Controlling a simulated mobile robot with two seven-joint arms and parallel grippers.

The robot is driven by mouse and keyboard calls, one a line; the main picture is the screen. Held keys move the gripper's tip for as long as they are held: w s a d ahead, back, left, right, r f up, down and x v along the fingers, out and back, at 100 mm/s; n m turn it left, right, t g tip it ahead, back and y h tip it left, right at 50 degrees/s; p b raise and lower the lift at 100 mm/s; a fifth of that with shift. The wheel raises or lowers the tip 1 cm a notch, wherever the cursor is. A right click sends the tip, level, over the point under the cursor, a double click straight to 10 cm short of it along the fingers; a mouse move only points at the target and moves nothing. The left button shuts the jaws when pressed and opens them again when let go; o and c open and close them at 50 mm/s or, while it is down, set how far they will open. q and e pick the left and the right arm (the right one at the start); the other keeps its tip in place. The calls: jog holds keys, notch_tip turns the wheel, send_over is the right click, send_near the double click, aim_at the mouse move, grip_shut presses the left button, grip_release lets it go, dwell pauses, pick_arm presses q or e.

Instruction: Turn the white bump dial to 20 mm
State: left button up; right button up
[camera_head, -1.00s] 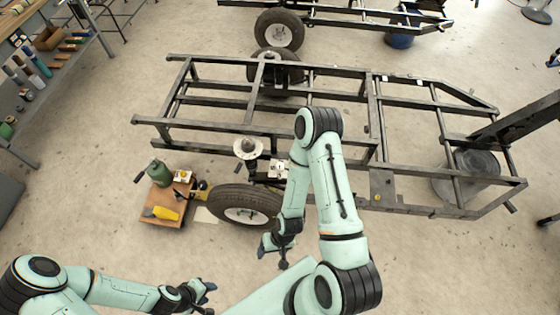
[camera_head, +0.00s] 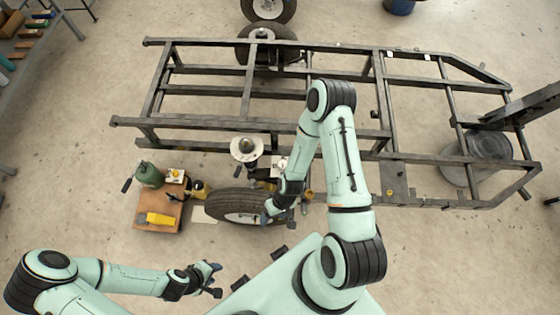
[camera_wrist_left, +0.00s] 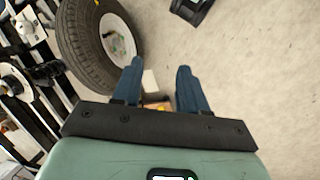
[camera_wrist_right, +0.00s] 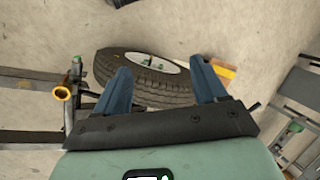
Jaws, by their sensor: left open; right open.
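A white panel (camera_head: 280,166) with small marks sits at the frame side behind the near wheel (camera_head: 222,206); I cannot tell whether it carries the white bump dial. A white round disc (camera_head: 246,148) tops a post at the frame. My right gripper (camera_head: 268,217) is open and empty over the right part of the wheel, which shows between its fingers in the right wrist view (camera_wrist_right: 165,92). My left gripper (camera_head: 215,279) is open and empty over the floor, in front of the wheel and apart from it.
The dark chassis frame (camera_head: 180,122) spans the back. A gold ring (camera_wrist_right: 62,93) shows beside the wheel in the right wrist view. Floor between board and left gripper is clear.

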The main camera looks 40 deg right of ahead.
notch_tip(320, 180, down, 5)
jog(key=s+d+b, duration=0.1)
jog(key=s+b, duration=0.1)
pick_arm(q)
jog(key=s+a+f+b, duration=0.25)
jog(key=s+f, duration=0.25)
jog(key=f, duration=0.3)
jog(key=w+a+f+n+t+y+b, duration=0.1)
jog(key=w+f+b, duration=0.2)
jog(key=f+b, duration=0.75)
jog(key=w+a+f+b, duration=0.2)
jog(key=f+b, duration=0.8)
jog(key=f, duration=0.1)
pick_arm(e)
jog(key=n+t+y, duration=0.3)
jog(key=n+t, duration=0.2)
jog(key=n, duration=0.9)
send_near(283, 163)
jog(key=b+x, duration=0.3)
jog(key=x, duration=0.7)
jog(key=shift+a+f, duration=0.2)
pick_arm(q)
jog(key=s+f+g, duration=0.2)
jog(key=s+f, duration=0.1)
jog(key=s, duration=0.4)
jog(key=shift+a+f+n, duration=0.25)
jog(key=shift+f+n, duration=0.05)
jog(key=shift+f, duration=0.05)
jog(key=shift+w, duration=0.1)
